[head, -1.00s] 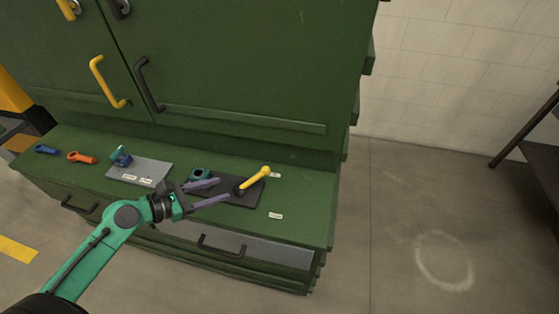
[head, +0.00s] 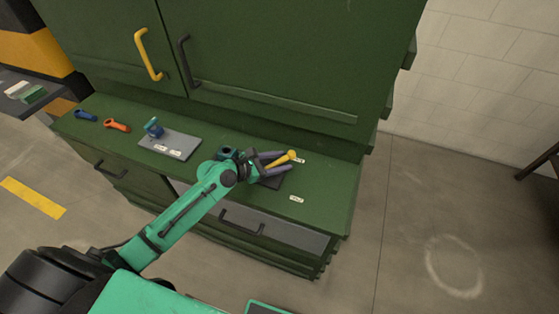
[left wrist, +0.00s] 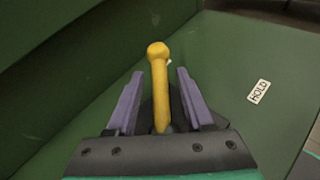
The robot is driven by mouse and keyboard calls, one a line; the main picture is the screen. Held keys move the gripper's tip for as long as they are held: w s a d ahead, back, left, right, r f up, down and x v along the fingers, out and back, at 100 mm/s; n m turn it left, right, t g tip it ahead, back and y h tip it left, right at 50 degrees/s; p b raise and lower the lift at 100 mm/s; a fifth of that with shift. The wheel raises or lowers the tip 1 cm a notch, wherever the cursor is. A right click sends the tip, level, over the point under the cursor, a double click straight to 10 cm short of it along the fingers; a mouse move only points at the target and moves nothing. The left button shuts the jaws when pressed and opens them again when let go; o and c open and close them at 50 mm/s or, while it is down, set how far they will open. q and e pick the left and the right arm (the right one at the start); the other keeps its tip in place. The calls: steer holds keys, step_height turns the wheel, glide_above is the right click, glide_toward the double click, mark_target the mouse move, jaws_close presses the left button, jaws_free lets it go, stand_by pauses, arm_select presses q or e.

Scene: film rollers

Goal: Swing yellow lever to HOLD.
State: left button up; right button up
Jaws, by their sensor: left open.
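The yellow lever (head: 291,155) rises at a tilt from a dark base plate (head: 273,182) on the green cabinet ledge. In the left wrist view the lever (left wrist: 159,85) stands between two purple fingers, with a visible gap on each side. My left gripper (head: 286,161) is open around the lever. The HOLD label (left wrist: 259,91) lies on the ledge, right of the lever in the left wrist view. In the head view a small white label (head: 296,198) lies nearer the ledge's front edge; its text is too small to read. My right gripper is out of view.
Another white label (head: 299,160) lies just beyond the lever knob. A grey plate (head: 183,145) with a blue part (head: 154,128), an orange tool (head: 117,125) and a blue tool (head: 86,115) are left on the ledge. Cabinet doors (head: 270,60) rise behind; a drawer handle (head: 242,222) is below.

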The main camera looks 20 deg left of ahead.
arm_select(q)
steer(key=shift+d, duration=0.1)
jaws_close()
stand_by(1.2)
